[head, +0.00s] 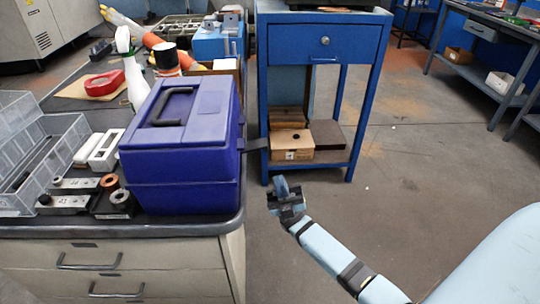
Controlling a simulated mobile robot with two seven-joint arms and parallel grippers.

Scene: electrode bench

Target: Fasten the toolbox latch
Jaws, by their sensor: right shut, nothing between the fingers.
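A purple-blue toolbox (180,175) stands on the bench corner with its lid down. Its dark handle (172,104) lies on the lid. A dark flap (257,144), which looks like the latch, sticks out from the right side near the lid seam. It appears swung away from the box. My right gripper (282,187) is shut and empty, below and a little to the right of the flap, apart from the box and beyond the bench edge. My left gripper is out of view.
A clear compartment bin (42,150) and small metal parts lie left of the toolbox. A white spray bottle (134,80) and a red object (104,83) stand behind it. A blue drawer stand (322,45) is behind my right gripper. Open floor lies to the right.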

